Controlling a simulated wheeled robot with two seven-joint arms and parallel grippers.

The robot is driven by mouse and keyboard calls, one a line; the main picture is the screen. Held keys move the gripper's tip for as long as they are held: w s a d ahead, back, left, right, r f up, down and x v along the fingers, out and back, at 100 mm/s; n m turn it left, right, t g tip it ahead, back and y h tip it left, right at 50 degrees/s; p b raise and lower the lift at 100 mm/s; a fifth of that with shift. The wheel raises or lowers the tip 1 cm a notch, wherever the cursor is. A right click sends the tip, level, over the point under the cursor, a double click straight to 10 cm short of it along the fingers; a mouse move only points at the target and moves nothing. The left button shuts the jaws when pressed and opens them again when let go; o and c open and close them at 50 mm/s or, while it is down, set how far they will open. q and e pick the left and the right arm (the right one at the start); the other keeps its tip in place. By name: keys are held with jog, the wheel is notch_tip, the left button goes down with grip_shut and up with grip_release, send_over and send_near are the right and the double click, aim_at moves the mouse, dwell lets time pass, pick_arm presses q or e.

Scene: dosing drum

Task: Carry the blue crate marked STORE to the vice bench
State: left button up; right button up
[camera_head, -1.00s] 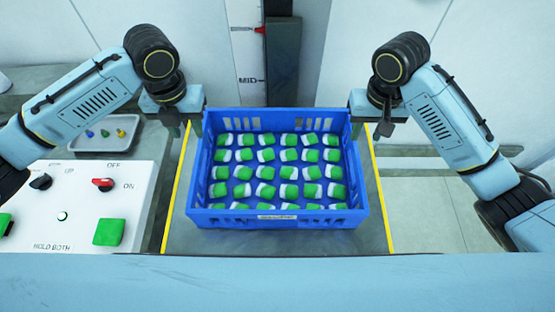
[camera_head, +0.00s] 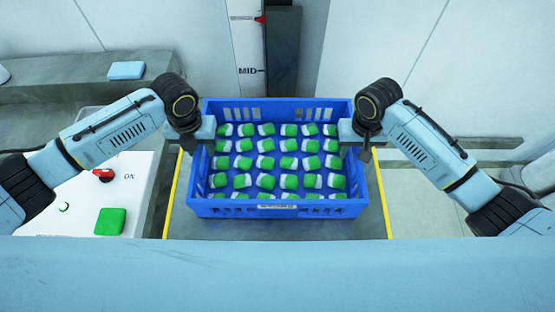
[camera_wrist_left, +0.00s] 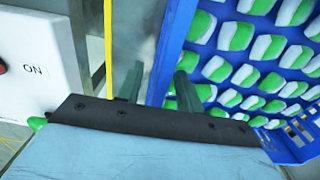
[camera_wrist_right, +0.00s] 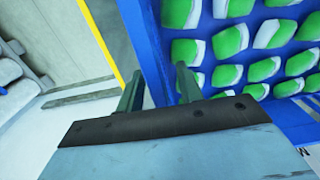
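The blue crate (camera_head: 277,208) stands on a grey platform with yellow edges, full of green-and-white blocks. Its front label (camera_head: 277,207) is too small to read. My left gripper (camera_head: 190,142) is at the crate's left wall. In the left wrist view its fingers (camera_wrist_left: 158,88) stand apart, one on each side of that wall. My right gripper (camera_head: 366,148) is at the right wall. In the right wrist view its fingers (camera_wrist_right: 160,88) also stand apart astride the wall. Both look open; the fingertips are partly hidden. I cannot make out a vice bench.
A white control panel (camera_head: 135,205) with a red switch and green button stands close left of the platform (camera_head: 180,228). A grey ledge (camera_head: 60,85) with a blue block (camera_head: 126,70) is behind it. A wall scale marked MID (camera_head: 246,70) rises behind the crate. Pale floor shows at right.

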pick_arm(q)
jog(key=shift+f, duration=0.7)
pick_arm(e)
jog(key=shift+f, duration=0.75)
pick_arm(q)
jog(key=shift+c, duration=0.2)
pick_arm(e)
jog(key=shift+c, duration=0.2)
pick_arm(q)
grip_shut()
pick_arm(e)
grip_shut()
jog(key=shift+r, duration=0.1)
pick_arm(q)
jog(key=shift+w+r, duration=0.2)
pick_arm(e)
jog(key=shift+w+r, duration=0.1)
jog(key=shift+w, duration=0.05)
